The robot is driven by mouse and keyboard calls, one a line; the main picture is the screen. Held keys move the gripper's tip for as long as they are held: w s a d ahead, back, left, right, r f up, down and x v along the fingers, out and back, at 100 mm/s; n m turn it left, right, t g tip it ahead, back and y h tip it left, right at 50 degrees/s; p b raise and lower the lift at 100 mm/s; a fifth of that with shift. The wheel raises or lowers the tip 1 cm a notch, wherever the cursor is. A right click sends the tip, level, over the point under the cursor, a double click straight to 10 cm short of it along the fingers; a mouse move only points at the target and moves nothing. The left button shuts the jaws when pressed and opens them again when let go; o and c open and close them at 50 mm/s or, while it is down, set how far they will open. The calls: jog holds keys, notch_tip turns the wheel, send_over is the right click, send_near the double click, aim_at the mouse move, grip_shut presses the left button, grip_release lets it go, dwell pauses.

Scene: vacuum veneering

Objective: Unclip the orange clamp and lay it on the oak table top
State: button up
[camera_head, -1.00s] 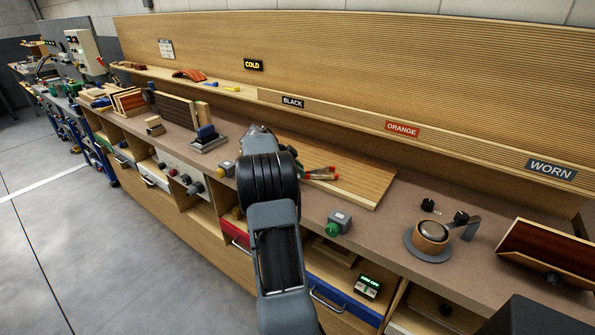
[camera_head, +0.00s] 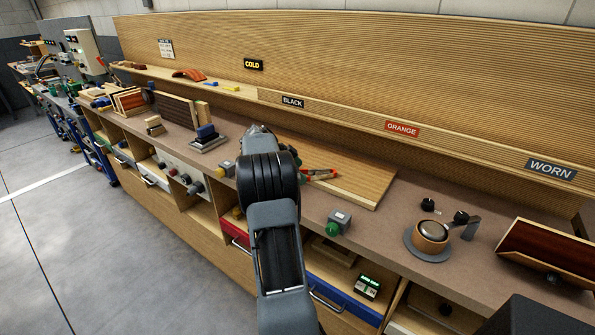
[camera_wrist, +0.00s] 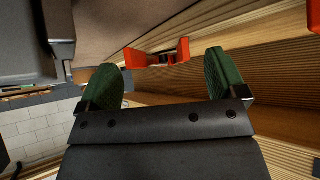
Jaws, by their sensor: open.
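The orange clamp (camera_head: 319,174) shows small just right of my arm in the head view, by the left part of a light wood panel (camera_head: 365,182) on the bench. In the wrist view the orange clamp (camera_wrist: 160,56) appears as two orange parts with a dark piece between them. It lies beyond my fingertips, in the space between them. My gripper (camera_wrist: 165,80) has green finger pads spread wide, with nothing between them. I cannot tell what the clamp's jaws grip.
A grey box with a green knob (camera_head: 338,222) stands at the bench's front edge. A round wooden pot on a grey base (camera_head: 430,237) is further right. A block with a blue top (camera_head: 207,135) stands left of my arm. A ledge with BLACK, ORANGE (camera_head: 402,129) and WORN labels runs behind.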

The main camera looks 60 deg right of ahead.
jog(key=shift+o, duration=0.8)
jog(key=v, duration=1.3)
jog(key=shift+w+a+r+p, duration=0.2)
jog(key=shift+w+r+p, duration=0.05)
jog(key=shift+r+p, duration=0.05)
